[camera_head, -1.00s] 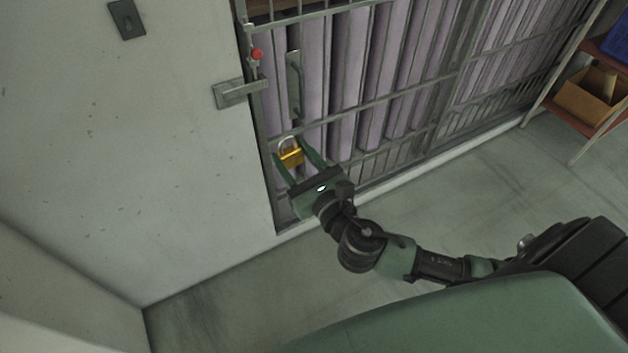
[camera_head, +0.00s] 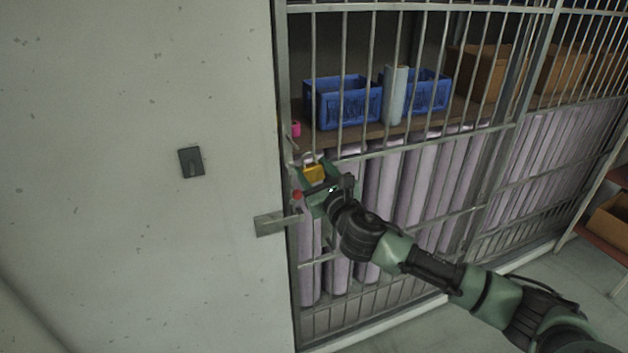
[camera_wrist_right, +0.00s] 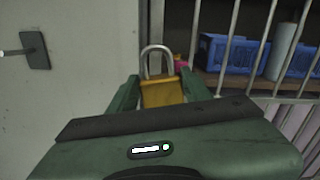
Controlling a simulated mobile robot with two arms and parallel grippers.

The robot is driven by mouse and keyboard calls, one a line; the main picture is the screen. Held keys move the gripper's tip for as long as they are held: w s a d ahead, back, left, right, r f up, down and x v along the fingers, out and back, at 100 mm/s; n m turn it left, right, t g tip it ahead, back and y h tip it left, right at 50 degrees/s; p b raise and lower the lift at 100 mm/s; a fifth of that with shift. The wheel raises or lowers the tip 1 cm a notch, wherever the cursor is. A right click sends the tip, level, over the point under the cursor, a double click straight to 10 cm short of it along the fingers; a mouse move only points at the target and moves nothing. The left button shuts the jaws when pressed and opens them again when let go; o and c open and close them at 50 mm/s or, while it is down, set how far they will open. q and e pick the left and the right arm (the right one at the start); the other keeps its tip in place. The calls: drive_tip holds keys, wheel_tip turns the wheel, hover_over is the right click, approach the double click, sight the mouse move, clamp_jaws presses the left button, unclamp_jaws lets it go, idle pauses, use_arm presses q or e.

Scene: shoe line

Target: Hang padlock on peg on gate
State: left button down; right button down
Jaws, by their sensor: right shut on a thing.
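The brass padlock (camera_head: 313,174) with a grey shackle is upright in my right gripper (camera_head: 315,169), in front of the barred gate (camera_head: 448,150). In the right wrist view, the padlock (camera_wrist_right: 163,93) sits between the two green fingers of my right gripper (camera_wrist_right: 160,88), which are shut on its body, shackle up. A small red-tipped piece (camera_head: 297,195) is at the gate's left edge, just below and left of the padlock; I cannot tell whether it is the peg. My gripper partly hides that area. My left gripper is not in view.
A grey latch plate (camera_head: 278,222) spans the wall and gate edge. A dark wall plate (camera_head: 191,162) is on the left wall. Behind the bars are blue crates (camera_head: 342,103), a pale roll (camera_head: 396,95) and a pink roll (camera_head: 295,129). A shelf with a box (camera_head: 610,222) stands right.

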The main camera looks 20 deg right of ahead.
drive_tip(key=w+f+b, duration=0.1)
drive_tip(key=w+b, duration=0.4)
drive_tip(key=w, duration=0.5)
drive_tip(key=shift+w+a+f, duration=0.2)
drive_tip(key=shift+w+f, duration=0.05)
drive_tip(key=shift+w, duration=0.15)
idle(0.6)
idle(0.5)
drive_tip(key=c, duration=0.6)
unclamp_jaws()
drive_tip(key=shift+d+f, duration=0.1)
drive_tip(key=shift+s+f, duration=0.1)
drive_tip(key=shift+f, duration=0.1)
